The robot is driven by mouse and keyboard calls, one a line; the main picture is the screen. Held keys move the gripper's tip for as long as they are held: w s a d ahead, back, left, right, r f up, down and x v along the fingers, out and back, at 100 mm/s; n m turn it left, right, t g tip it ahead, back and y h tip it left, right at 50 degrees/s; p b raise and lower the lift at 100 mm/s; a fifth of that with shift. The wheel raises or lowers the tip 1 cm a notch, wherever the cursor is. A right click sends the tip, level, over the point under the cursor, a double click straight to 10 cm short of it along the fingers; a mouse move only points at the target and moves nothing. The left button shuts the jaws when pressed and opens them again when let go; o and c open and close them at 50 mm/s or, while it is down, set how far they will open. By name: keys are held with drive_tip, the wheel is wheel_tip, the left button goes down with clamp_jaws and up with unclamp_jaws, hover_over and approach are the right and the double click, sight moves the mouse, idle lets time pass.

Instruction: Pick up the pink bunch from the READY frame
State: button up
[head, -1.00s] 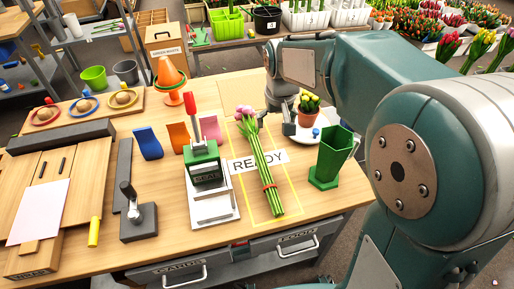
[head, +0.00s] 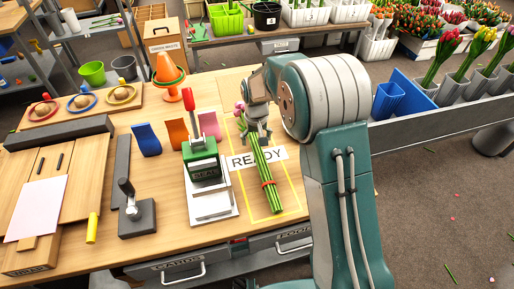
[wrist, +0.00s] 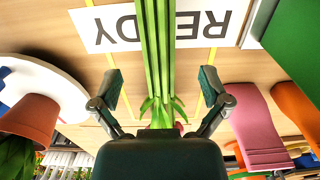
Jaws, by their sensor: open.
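The pink bunch (head: 264,168) lies inside the yellow outline (head: 290,188) of the READY frame, across the READY label (head: 241,162). Its green stems carry a red band near the lower end, and its pink heads show partly beside my gripper (head: 258,137). My gripper is over the bunch near the head end. In the wrist view, the stems (wrist: 157,45) run between the two spread fingers of my gripper (wrist: 160,92), with a gap on each side. The heads are mostly hidden behind the gripper body there.
A green stamp press (head: 203,160) stands close left of the frame. Pink (head: 210,125), orange (head: 178,133) and blue (head: 146,140) holders stand behind it. In the wrist view, a potted plant (wrist: 30,118) on a white plate (wrist: 45,75) is near one finger.

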sight(256, 145)
wheel_tip(256, 145, down, 4)
drive_tip(key=shift+a+f, duration=0.1)
drive_tip(key=shift+a, duration=0.05)
drive_tip(key=shift+d+f, duration=0.2)
drive_tip(key=shift+f, duration=0.2)
drive_tip(key=shift+d, duration=0.1)
clamp_jaws()
